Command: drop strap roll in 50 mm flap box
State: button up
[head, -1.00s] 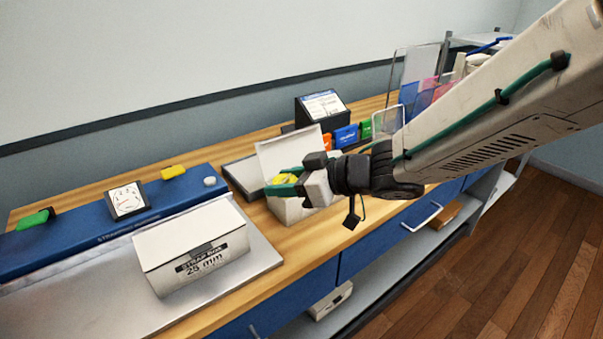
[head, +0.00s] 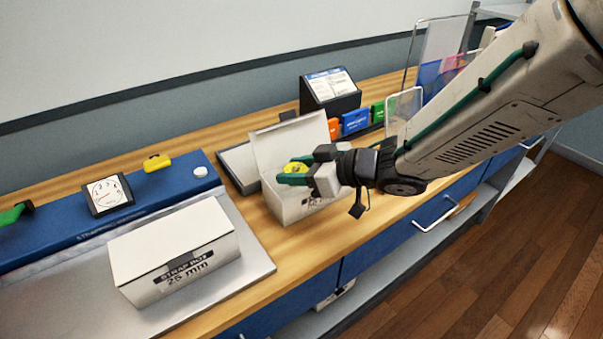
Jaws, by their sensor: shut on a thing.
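A yellow strap roll (head: 295,167) is held between the green fingertips of my gripper (head: 289,176), which is shut on it. An open white flap box (head: 294,206) stands on the wooden counter with its lid raised at the back. The roll and fingertips are over the open top of this box, in front of the raised lid. I cannot tell how far the roll is below the rim. The box's inside is mostly hidden by my gripper, and its width label cannot be read. A closed white strap box marked 25 mm (head: 175,245) stands to the left.
The 25 mm box rests on a grey metal plate (head: 248,266) beside a blue unit with a dial (head: 107,194). A black sign stand (head: 330,92), coloured packs (head: 355,121) and clear panels (head: 402,110) stand behind and right. Bare counter (head: 300,238) lies in front.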

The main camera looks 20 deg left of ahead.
jog(key=shift+f, duration=0.55)
jog(key=o, duration=1.1)
jog(key=shift+c, duration=0.2)
jog(key=shift+d, duration=0.1)
jog(key=v, duration=0.7)
jog(key=shift+d, duration=0.35)
jog(key=shift+s+r, duration=0.1)
jog(key=shift+r, duration=0.05)
